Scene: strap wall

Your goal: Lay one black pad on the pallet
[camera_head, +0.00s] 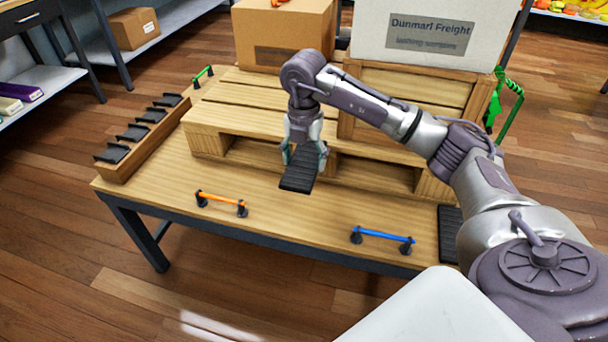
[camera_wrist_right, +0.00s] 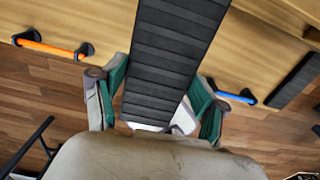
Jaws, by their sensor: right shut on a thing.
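My right gripper (camera_head: 304,156) is shut on a ribbed black pad (camera_head: 299,178) in front of the wooden pallet (camera_head: 245,116). In the right wrist view the pad (camera_wrist_right: 172,60) runs up between the green-lined fingers of the gripper (camera_wrist_right: 163,100). In the head view it hangs over the table at the pallet's near side; I cannot tell its exact height. Another black pad (camera_head: 449,232) lies at the table's right, partly hidden by my arm; it also shows in the right wrist view (camera_wrist_right: 294,80). My left gripper is not in view.
A wooden rack (camera_head: 135,150) with several black pieces stands at the table's left edge. An orange handle (camera_head: 221,199) and a blue handle (camera_head: 383,236) sit along the front edge. A cardboard box (camera_head: 283,32), a wooden crate (camera_head: 410,97) and a white freight box (camera_head: 425,38) stand on the pallet.

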